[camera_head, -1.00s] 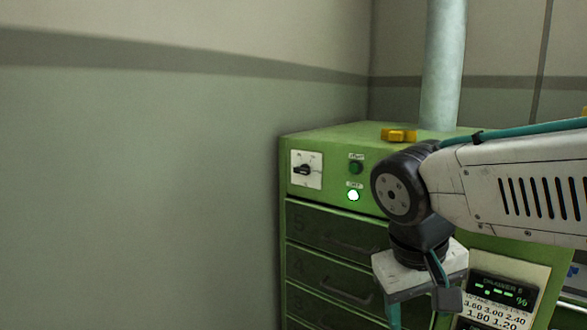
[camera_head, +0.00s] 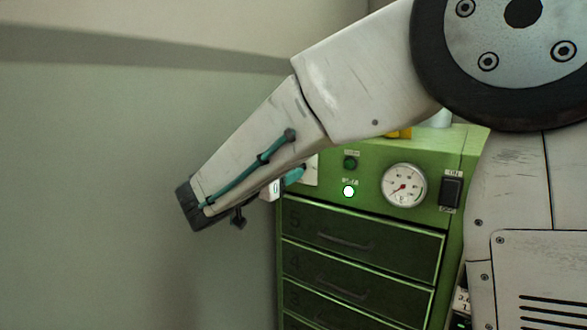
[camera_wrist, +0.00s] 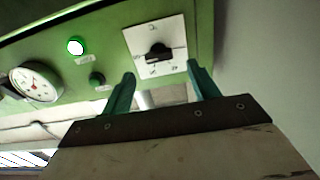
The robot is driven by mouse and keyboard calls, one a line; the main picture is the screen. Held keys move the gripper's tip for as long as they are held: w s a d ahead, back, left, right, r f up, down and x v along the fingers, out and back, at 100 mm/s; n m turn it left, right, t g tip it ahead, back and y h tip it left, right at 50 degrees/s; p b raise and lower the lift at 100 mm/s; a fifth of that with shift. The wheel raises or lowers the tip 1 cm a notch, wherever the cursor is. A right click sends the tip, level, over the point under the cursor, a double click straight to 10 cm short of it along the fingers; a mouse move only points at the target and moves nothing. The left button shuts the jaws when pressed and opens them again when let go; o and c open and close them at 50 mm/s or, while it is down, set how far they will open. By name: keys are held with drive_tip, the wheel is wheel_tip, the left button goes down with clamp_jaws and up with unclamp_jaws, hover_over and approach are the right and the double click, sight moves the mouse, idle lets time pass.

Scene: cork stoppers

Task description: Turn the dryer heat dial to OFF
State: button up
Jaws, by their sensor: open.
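The dryer heat dial is a black knob (camera_wrist: 158,52) on a white square plate (camera_wrist: 138,38) on the green dryer's front panel. In the wrist view the knob's bar lies roughly crosswise; the plate's lettering is too blurred to read. My gripper (camera_wrist: 160,71) is open and empty, its two teal fingers reaching toward the plate's near corners, with the knob ahead between their tips. I cannot tell whether the fingers touch the panel. In the head view one teal finger (camera_head: 293,176) shows beside the plate edge (camera_head: 311,170), and my arm hides the knob.
The green dryer (camera_head: 385,152) has drawers (camera_head: 360,240) below, a lit green lamp (camera_head: 348,191), a dark green button (camera_head: 350,163), a round gauge (camera_head: 403,186) and a black switch (camera_head: 451,192). A yellow object (camera_head: 399,133) lies on top. A wall stands close beside the dial.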

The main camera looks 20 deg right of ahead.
drive_tip(key=x, duration=0.5)
drive_tip(key=c, duration=1)
